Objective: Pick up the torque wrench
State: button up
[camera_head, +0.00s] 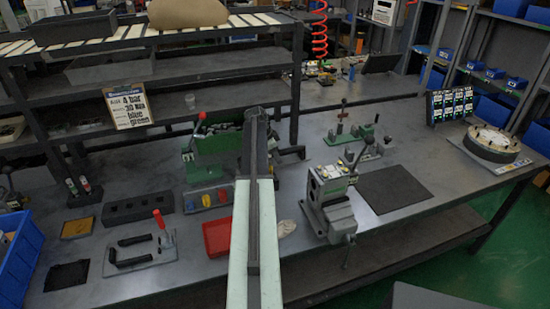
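I cannot pick out the torque wrench with certainty. My arm, pale with a dark bar, reaches up the middle of the view over the workbench (120,245). Its gripper fingers do not show, and the arm hides part of the bench behind it. I cannot tell if any of these is a wrench.
Right of my arm stands a grey vise (330,205) beside a dark mat (392,190). A red tray (217,238) lies left of the arm. A green fixture (212,148) is behind. A round tray (492,145) stands far right. A blue bin (18,258) is at the left edge.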

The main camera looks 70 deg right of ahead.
grip_shut()
dwell(1.2)
